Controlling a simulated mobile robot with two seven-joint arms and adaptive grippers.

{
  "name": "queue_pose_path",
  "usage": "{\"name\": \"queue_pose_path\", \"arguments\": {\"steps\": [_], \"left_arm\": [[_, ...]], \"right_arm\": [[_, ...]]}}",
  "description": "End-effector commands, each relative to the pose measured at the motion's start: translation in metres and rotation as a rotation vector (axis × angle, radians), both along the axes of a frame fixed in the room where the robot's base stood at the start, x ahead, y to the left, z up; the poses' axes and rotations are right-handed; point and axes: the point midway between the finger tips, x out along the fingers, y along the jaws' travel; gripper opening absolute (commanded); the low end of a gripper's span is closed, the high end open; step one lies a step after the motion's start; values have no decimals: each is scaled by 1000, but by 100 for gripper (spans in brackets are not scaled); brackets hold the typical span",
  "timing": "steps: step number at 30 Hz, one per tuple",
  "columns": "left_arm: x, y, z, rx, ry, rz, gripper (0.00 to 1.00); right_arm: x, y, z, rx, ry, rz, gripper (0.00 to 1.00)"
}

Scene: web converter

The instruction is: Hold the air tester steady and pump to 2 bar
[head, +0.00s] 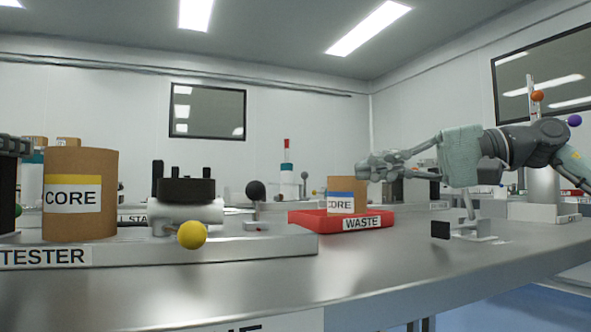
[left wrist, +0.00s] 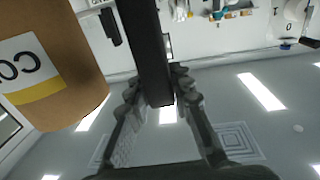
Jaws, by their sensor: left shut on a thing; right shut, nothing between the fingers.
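The tester base (head: 180,250) with its "TESTER" label lies along the left of the bench in the head view. A brown core (head: 81,220) with a yellow label stands on it; it also shows in the left wrist view (left wrist: 60,95). A yellow ball knob (head: 192,235) sits at the front of the fixture. My left gripper (left wrist: 155,85) is shut on a black bar (left wrist: 146,40) beside the core. My right gripper (head: 372,169) is shut and empty, in the air above the waste tray's right side. No pressure reading is visible.
A red waste tray (head: 362,223) holds another core (head: 341,203) with a blue label. A black ball knob (head: 256,190) stands behind the tester. A small stand with a black plate (head: 440,230) is at the right. The front of the bench (head: 330,275) is clear.

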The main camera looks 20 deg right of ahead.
Motion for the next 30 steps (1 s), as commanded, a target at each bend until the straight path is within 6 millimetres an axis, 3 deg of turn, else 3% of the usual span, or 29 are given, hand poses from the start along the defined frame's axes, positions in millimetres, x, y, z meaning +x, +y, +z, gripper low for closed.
{"name": "queue_pose_path", "arguments": {"steps": [1,30], "left_arm": [[1,0,-13,0,25,-3,0],[0,-1,-4,1,21,-4,0]], "right_arm": [[0,0,-1,0,0,0,0],[0,0,-1,0,0,0,0]]}}
